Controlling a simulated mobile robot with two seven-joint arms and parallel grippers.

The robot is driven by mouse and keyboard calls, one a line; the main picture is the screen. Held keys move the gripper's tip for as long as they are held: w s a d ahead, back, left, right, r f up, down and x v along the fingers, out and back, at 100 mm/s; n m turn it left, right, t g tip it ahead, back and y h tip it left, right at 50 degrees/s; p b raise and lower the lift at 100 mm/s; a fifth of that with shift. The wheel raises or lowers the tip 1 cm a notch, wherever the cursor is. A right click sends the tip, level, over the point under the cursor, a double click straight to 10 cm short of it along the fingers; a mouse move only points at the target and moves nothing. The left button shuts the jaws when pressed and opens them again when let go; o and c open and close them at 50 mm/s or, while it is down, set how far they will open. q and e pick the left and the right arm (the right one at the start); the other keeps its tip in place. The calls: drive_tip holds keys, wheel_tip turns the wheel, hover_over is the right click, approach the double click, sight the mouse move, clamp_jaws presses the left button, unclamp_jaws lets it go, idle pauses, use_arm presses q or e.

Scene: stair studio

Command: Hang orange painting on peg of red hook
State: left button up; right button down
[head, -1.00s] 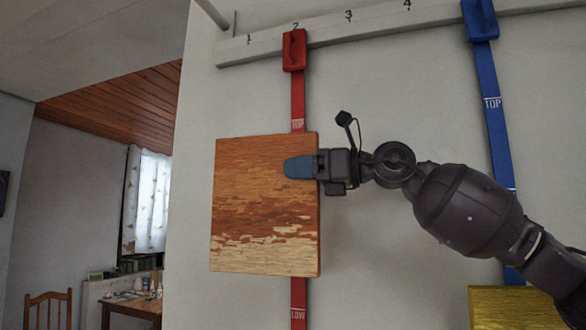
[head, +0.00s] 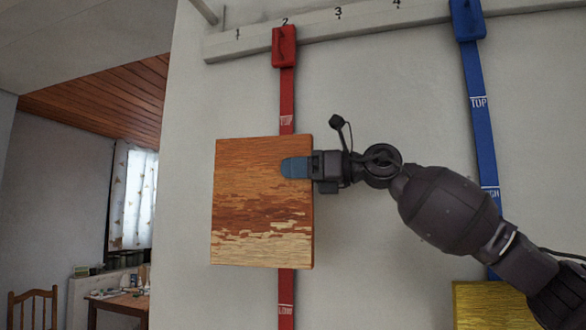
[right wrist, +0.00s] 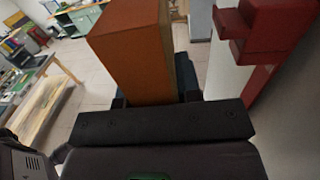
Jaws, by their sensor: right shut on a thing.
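The orange painting (head: 255,215) is a square panel in orange, red-brown and cream. It is upright in front of the red strap of the red hook (head: 285,45), whose top block sits on the rail at number 2. My right gripper (head: 296,168) is shut on the painting's right edge, near its upper part. In the right wrist view the painting (right wrist: 135,50) stands edge-on between the fingers, with a red hook part (right wrist: 270,30) close by on the right. The painting hides the strap's middle, and any peg behind it. My left gripper is not in view.
A white rail (head: 360,30) with numbers runs along the top of the wall. A blue hook (head: 467,18) with its strap hangs to the right. A yellow panel (head: 480,305) is at lower right, partly behind my arm. A table and chair stand far left.

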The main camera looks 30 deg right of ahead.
drive_tip(key=w+d+f, duration=0.1)
drive_tip(key=w+d, duration=0.3)
drive_tip(key=d, duration=0.1)
drive_tip(key=shift+w+d+f+p, duration=0.15)
drive_tip(key=shift+w+f+p, duration=0.1)
drive_tip(key=shift+p, duration=0.1)
idle(0.9)
idle(0.3)
drive_tip(key=shift+f, duration=0.2)
idle(0.6)
drive_tip(key=c, duration=0.7)
unclamp_jaws()
drive_tip(key=shift+c, duration=0.2)
